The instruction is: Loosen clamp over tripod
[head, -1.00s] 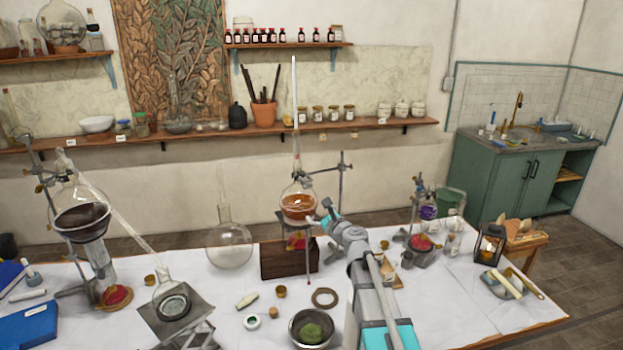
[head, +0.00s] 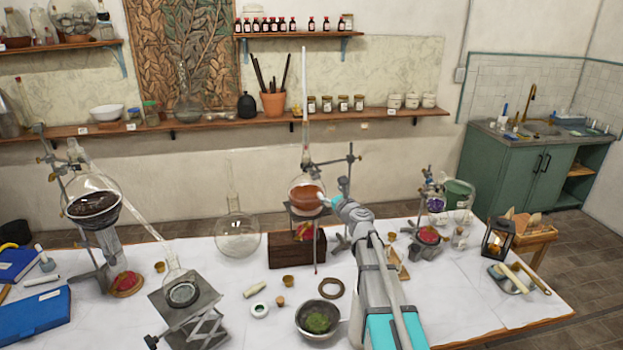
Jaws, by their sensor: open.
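A round flask of orange-brown liquid (head: 304,196) with a tall thin glass tube stands over a dark tripod (head: 298,214) at mid-table. A metal stand (head: 350,168) rises just right and behind it. The clamp (head: 327,163) reaches left from the stand's rod to the flask's neck, above the tripod. My gripper (head: 326,200) is at the flask's right side in the picture, below the clamp's level. It is open. Its fingers are small and partly hidden by my own arm, and I cannot tell whether they touch the flask.
A wooden box (head: 283,251) stands at the tripod's base. A bowl of green matter (head: 317,319), a dark ring (head: 331,288) and small cups lie in front. A smaller apparatus (head: 430,218) and a lantern (head: 497,238) stand right. A glass still (head: 93,197) stands left.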

